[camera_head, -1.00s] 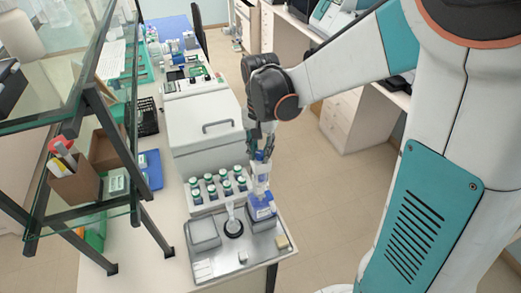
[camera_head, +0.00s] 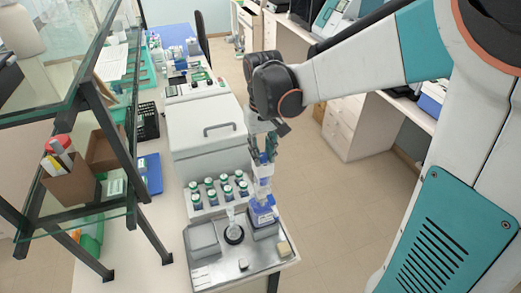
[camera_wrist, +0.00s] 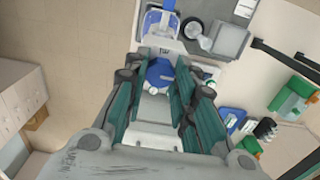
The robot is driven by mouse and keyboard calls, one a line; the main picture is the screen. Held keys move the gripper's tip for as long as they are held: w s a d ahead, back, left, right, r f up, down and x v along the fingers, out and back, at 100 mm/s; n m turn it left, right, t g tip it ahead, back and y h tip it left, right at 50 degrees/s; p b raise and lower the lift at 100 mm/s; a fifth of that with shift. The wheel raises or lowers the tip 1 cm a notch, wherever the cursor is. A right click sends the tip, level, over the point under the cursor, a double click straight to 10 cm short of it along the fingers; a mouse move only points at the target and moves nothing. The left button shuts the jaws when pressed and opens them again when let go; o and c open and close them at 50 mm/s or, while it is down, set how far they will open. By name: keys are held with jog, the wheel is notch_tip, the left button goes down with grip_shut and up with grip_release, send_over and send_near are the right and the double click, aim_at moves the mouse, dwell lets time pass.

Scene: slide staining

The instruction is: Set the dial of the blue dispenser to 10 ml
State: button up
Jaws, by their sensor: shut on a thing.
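The blue dispenser (camera_head: 262,214) stands upright on the right part of the metal tray, with a clear upper section above its blue and white lower part. My gripper (camera_head: 264,155) points down over it, with its fingers around the dispenser's top. In the wrist view my gripper (camera_wrist: 158,95) is shut on a round blue part (camera_wrist: 160,72) at the top of the dispenser. The dispenser's blue lower part (camera_wrist: 161,22) shows beyond the fingers. The dial's scale and its setting cannot be read in either view.
The metal tray (camera_head: 215,271) also holds a grey box (camera_head: 202,240) and a black round stand (camera_head: 234,234) with a clear vessel. Several green-capped bottles (camera_head: 218,190) stand behind it, before a white lidded machine (camera_head: 205,110). A glass shelf (camera_head: 100,210) rises at left.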

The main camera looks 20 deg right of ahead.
aim_at(263, 156)
dwell(0.4)
jog(key=o, duration=1.1)
jog(key=shift+c, duration=0.2)
jog(key=shift+r, duration=0.15)
notch_tip(263, 156, up, 12)
jog(key=shift+s, duration=0.1)
jog(key=s+f+t+b, duration=0.2)
jog(key=s+f+b, duration=0.3)
jog(key=f+b, duration=0.2)
jog(key=s+f+t+b, duration=0.2)
jog(key=s+f+b, duration=0.2)
jog(key=f+b, duration=0.4)
jog(key=s+f+t+b, duration=0.3)
jog(key=s+f+b, duration=0.2)
jog(key=f, duration=0.7)
jog(key=b, duration=0.2)
jog(key=shift+s+f+b, duration=0.2)
jog(key=shift+s+b, duration=0.1)
jog(key=shift+b, duration=0.05)
